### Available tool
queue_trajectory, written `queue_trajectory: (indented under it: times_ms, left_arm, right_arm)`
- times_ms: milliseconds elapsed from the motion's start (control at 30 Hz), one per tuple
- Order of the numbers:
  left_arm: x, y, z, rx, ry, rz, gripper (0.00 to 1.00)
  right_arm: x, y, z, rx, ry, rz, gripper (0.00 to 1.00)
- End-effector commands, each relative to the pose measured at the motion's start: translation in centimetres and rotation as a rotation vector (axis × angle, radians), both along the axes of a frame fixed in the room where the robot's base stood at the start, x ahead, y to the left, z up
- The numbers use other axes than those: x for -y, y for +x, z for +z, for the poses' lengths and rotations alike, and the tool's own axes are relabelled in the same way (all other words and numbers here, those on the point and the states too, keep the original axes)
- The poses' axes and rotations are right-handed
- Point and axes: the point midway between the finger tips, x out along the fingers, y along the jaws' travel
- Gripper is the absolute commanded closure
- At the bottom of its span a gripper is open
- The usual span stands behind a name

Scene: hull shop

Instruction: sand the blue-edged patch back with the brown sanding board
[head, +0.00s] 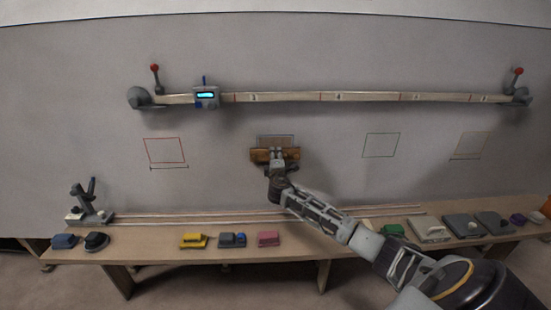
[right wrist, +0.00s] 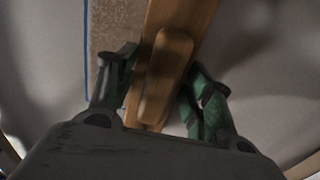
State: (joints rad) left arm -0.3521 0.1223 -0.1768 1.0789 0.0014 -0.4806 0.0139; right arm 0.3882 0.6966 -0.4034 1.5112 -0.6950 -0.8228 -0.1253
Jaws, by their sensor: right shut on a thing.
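The brown sanding board (head: 260,155) is up at the grey wall, over the lower part of the blue-edged patch (head: 275,137). Only the patch's upper part shows above it in the head view. My right gripper (head: 278,168) is shut on the board's handle. In the right wrist view, the fingers of my right gripper (right wrist: 160,95) stand on either side of the wooden handle of the sanding board (right wrist: 190,20). Beside it is the rough brownish patch (right wrist: 112,30) with a blue line along its left edge. I cannot tell whether the board touches the wall. My left gripper is out of view.
A red-outlined patch (head: 165,150), a dark-outlined patch (head: 381,145) and a yellowish one (head: 470,146) are on the wall. A long measuring rail (head: 350,97) with a display unit (head: 206,97) runs above. Several blocks and tools lie on the bench (head: 145,249) below.

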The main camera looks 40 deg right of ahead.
Motion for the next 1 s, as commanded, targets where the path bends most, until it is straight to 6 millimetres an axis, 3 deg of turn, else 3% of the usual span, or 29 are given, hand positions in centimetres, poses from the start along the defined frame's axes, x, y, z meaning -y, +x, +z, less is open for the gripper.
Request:
queue_trajectory:
  times_ms: [533,1000]
  left_arm:
    - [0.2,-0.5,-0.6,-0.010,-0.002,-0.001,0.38]
    - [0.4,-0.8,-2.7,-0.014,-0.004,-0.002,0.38]
  right_arm:
    - [0.0,0.0,-0.5,0.002,0.000,0.000,0.69]
    - [0.0,0.0,-3.0,0.001,0.000,0.001,0.69]
